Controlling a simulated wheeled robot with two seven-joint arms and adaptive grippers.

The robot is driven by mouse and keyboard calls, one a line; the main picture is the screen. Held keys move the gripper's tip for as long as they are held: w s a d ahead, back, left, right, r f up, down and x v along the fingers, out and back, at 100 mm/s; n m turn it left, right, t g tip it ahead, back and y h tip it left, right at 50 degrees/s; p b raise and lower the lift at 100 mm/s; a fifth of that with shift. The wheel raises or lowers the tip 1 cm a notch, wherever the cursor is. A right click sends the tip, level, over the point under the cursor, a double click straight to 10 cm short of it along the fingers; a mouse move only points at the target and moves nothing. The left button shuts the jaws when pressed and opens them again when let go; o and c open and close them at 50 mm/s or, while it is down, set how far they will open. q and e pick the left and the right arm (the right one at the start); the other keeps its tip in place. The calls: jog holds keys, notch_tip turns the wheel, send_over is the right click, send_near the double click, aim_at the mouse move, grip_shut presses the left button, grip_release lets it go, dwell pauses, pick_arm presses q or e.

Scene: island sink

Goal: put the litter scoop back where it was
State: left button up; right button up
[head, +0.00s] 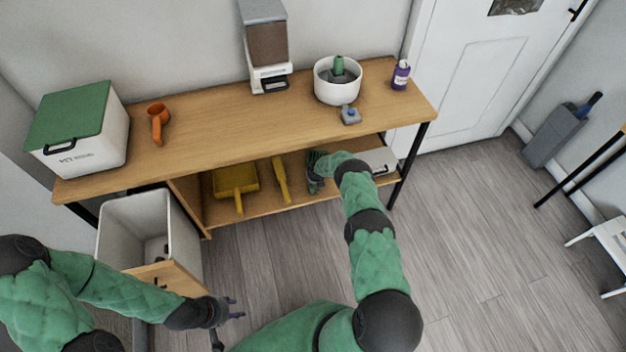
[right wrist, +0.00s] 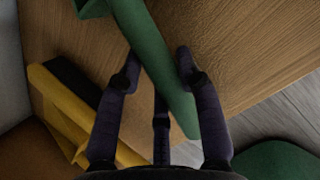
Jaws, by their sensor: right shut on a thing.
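My right gripper (head: 316,172) reaches into the lower shelf of the wooden bench. In the right wrist view its fingers (right wrist: 158,68) are shut on the long green handle of the litter scoop (right wrist: 150,50), which slants between them. The scoop's wider end runs out of the top left of that view. In the head view the scoop is hard to separate from my gripper. My left gripper (head: 236,308) is empty, its fingers spread, in front of the open bin drawer at lower left.
A yellow dustpan (head: 236,181) and a yellow brush (head: 280,180) lie on the lower shelf (head: 257,204), left of my right gripper. A white box (head: 380,160) is on its right. On top stand a green-lidded box (head: 80,130), orange scoop (head: 157,122), dispenser (head: 267,50) and white pot (head: 338,90).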

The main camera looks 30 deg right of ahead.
jog(key=shift+f, duration=0.15)
jog(key=o, duration=1.1)
jog(key=shift+c, duration=0.2)
